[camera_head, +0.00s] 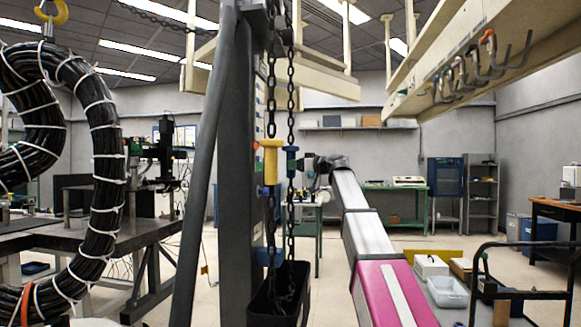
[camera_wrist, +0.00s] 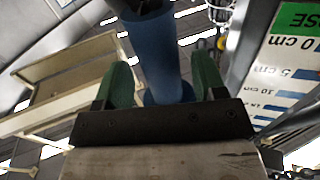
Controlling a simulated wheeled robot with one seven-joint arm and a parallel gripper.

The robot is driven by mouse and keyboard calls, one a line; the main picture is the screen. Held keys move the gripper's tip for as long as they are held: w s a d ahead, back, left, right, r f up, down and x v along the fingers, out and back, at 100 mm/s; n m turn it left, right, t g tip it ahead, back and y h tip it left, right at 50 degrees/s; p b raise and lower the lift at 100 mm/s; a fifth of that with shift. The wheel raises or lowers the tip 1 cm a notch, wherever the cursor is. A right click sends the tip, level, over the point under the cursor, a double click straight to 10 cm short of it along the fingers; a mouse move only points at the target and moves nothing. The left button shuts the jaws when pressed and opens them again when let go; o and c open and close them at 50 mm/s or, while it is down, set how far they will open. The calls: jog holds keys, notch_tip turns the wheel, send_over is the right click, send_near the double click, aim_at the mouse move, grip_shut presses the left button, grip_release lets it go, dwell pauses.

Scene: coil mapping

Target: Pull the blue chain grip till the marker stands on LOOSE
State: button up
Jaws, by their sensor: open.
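The blue chain grip (camera_head: 291,160) hangs on the right-hand chain beside the dark post in the head view. In the wrist view the blue grip (camera_wrist: 158,50) is a large blue cylinder with a wider lower rim. My gripper (camera_wrist: 163,75) is open, with one green finger on each side of the grip. A gap shows beside each finger. In the head view my gripper (camera_head: 309,166) is at the grip's right side, small and partly unclear. A scale board (camera_wrist: 285,75) shows a green label ending in "SE" above centimetre marks. I cannot make out the marker.
A yellow grip (camera_head: 270,160) hangs on the neighbouring chain, close to the left of the blue one. The chains run down into a black bin (camera_head: 280,305). A slanted grey strut (camera_head: 205,150) and a black cable coil (camera_head: 105,150) stand left. Beams with hooks (camera_head: 480,65) hang upper right.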

jog(key=shift+x, duration=1.15)
grip_shut()
notch_tip(320, 180, down, 20)
jog(key=shift+r, duration=0.1)
grip_release()
jog(key=shift+s+d, duration=0.1)
jog(key=v, duration=1)
jog(key=shift+s+d, duration=0.2)
jog(key=shift+d, duration=0.1)
